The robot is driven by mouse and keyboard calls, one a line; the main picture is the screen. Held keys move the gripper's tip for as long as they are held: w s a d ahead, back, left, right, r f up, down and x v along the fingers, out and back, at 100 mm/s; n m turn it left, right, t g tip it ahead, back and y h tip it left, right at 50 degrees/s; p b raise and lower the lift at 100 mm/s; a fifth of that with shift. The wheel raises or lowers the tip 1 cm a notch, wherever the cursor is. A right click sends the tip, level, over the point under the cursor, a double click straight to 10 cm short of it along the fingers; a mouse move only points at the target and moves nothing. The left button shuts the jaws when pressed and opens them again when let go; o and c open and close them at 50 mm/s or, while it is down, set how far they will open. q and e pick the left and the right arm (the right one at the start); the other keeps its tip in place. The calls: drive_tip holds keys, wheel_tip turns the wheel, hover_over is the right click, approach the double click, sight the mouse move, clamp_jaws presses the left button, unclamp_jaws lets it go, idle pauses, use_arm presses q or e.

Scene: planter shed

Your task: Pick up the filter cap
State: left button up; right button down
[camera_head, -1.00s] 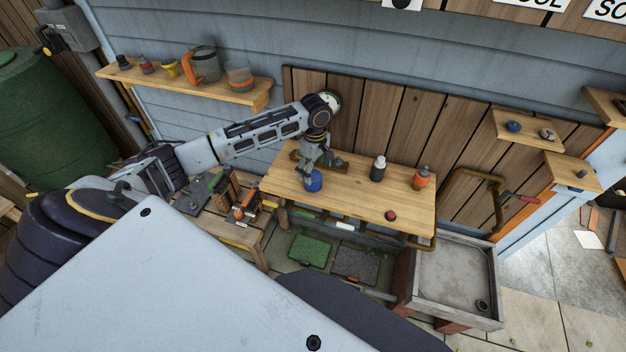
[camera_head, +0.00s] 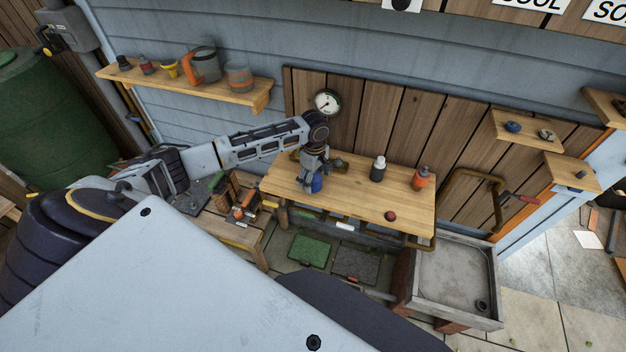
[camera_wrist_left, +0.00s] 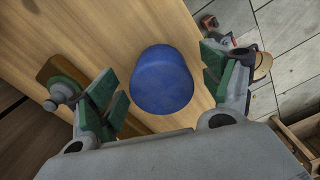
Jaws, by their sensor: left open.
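A blue, round, cap-like cylinder, which I take as the filter cap (camera_head: 317,186), stands on the wooden bench top (camera_head: 370,205). In the head view my left gripper (camera_head: 313,178) points down at it and partly hides it. In the left wrist view the blue cap (camera_wrist_left: 161,80) shows whole, in the space between the two green-padded fingers. My left gripper (camera_wrist_left: 163,88) is open, with a visible gap on each side of the cap. My right gripper is not in view.
A grey-and-white bottle (camera_head: 378,168), an orange bottle (camera_head: 421,178) and a small dark red knob (camera_head: 390,216) stand right of the cap. A wooden block with a green fitting (camera_wrist_left: 62,92) lies close to one finger. The bench's front middle is clear.

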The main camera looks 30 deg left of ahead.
use_arm(q)
drive_tip(key=shift+f, duration=0.25)
drive_tip(key=shift+c, duration=0.3)
drive_tip(key=c, duration=1)
